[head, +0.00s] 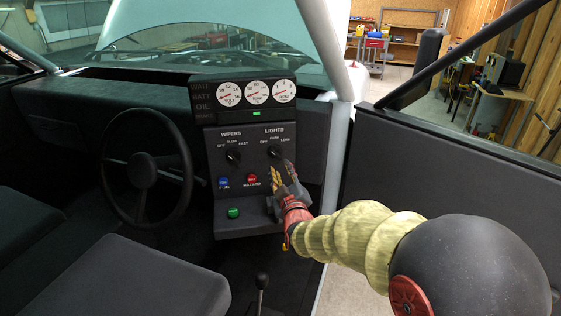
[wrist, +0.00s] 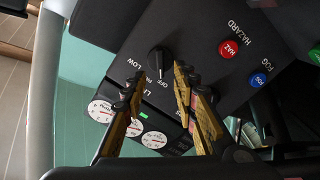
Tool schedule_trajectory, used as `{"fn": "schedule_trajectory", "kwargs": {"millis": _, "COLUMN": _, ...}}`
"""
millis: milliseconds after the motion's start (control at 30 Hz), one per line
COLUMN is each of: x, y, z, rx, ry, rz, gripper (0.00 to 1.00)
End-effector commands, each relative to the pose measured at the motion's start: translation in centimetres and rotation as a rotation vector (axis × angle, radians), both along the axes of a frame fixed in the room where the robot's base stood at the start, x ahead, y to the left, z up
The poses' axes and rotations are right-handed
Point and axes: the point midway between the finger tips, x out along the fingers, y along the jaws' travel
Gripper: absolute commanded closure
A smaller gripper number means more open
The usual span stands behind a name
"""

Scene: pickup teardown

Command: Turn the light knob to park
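The black lights knob (head: 275,152) sits on the right of the dashboard panel, under the word LIGHTS, with OFF, PARK and LOW printed around it. In the wrist view the knob (wrist: 158,58) shows just beyond and between my fingertips. My gripper (head: 282,172) is at the panel just below the knob in the head view. In the wrist view its two fingers (wrist: 160,75) are apart, with nothing held between them. I cannot tell whether a fingertip touches the knob, nor clearly which mark it points to.
The wipers knob (head: 232,155) is left of the lights knob. A blue button (head: 224,183), a red hazard button (head: 251,178) and a green button (head: 233,212) lie below. Gauges (head: 257,92) sit above. The steering wheel (head: 146,170) is left; a pale pillar stands right.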

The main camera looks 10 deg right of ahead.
Motion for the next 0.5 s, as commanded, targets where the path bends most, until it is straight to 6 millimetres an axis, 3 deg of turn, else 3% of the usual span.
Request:
{"fn": "schedule_trajectory", "kwargs": {"millis": 300, "x": 4.7, "y": -0.3, "z": -0.1, "rx": 0.001, "ry": 0.001, "rz": 0.0, "gripper": 0.71}}
{"fn": "schedule_trajectory", "kwargs": {"millis": 500, "x": 6.6, "y": -0.5, "z": -0.1, "rx": 0.002, "ry": 0.002, "rz": -0.001, "gripper": 0.71}}
